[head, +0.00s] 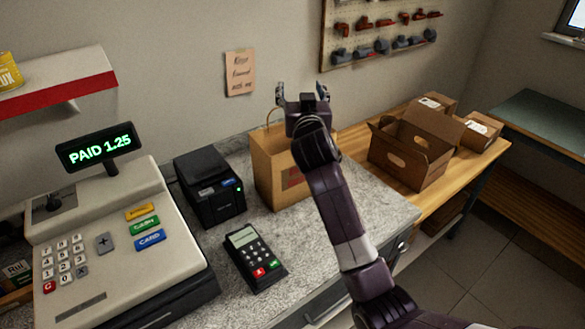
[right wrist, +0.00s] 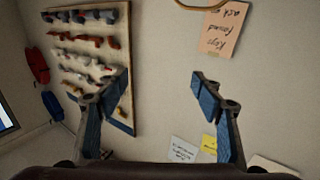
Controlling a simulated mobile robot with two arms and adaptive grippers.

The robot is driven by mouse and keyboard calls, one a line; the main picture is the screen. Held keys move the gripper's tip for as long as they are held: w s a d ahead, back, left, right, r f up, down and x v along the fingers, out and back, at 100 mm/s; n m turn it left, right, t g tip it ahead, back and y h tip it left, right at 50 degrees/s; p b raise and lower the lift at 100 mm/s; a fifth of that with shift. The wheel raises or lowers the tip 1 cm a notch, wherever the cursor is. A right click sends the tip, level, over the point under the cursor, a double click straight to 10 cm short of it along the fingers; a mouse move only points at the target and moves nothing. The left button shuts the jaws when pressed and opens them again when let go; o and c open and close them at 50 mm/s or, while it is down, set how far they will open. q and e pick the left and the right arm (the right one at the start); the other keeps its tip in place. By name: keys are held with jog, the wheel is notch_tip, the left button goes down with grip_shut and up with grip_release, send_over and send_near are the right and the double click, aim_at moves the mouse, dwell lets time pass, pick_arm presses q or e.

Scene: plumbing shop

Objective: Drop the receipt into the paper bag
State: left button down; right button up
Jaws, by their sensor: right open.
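The brown paper bag (head: 268,170) stands upright on the counter, its handle loop up. A brown loop that looks like its handle (right wrist: 200,5) shows at the top edge of the right wrist view. My right gripper (head: 303,92) is raised above and behind the bag's right side, and my arm covers part of the bag. In the right wrist view the two blue-padded fingers of the right gripper (right wrist: 160,88) are wide apart with nothing between them. No receipt can be made out in either view; the bag's inside is hidden. My left gripper is out of view.
A black receipt printer (head: 208,185) stands left of the bag, with a card terminal (head: 254,256) in front. The cash register (head: 110,235) fills the left; its display (head: 100,147) reads "PAID 1.25". Cardboard boxes (head: 408,155) stand on the wooden bench at right.

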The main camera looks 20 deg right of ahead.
jog(key=s+a, duration=0.2)
jog(key=s, duration=0.9)
jog(key=shift+s+a, duration=0.2)
jog(key=shift+s, duration=0.2)
jog(key=shift+f, duration=0.1)
